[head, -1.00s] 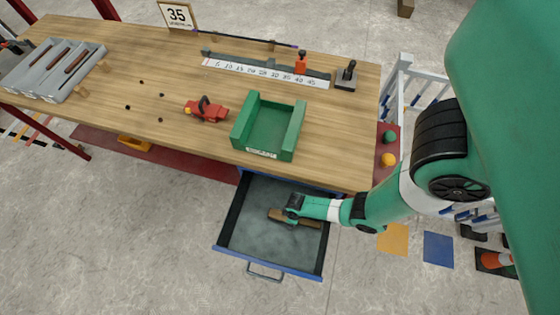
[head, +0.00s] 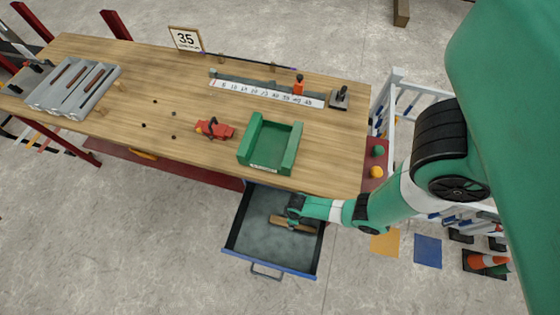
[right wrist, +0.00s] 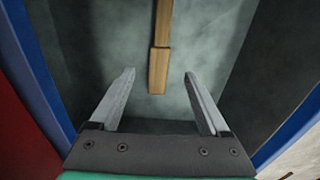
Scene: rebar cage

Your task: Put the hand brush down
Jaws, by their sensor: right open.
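The hand brush (head: 282,222) lies in the open drawer (head: 244,240), on its grey bottom. In the right wrist view its wooden handle (right wrist: 159,66) points toward my gripper, with its end between and just beyond the two fingertips. My right gripper (head: 293,219) is over the brush in the head view. In the right wrist view the right gripper (right wrist: 160,75) is open, its fingers apart on either side of the handle and not touching it. The bristles are not clear to see. My left gripper is not in view.
The drawer's blue front with its handle (head: 267,271) is pulled out below the wooden workbench (head: 200,73). The drawer walls stand close around my right gripper. A green tray (head: 256,146), a red tool (head: 217,130) and a number scale (head: 266,93) sit on the bench.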

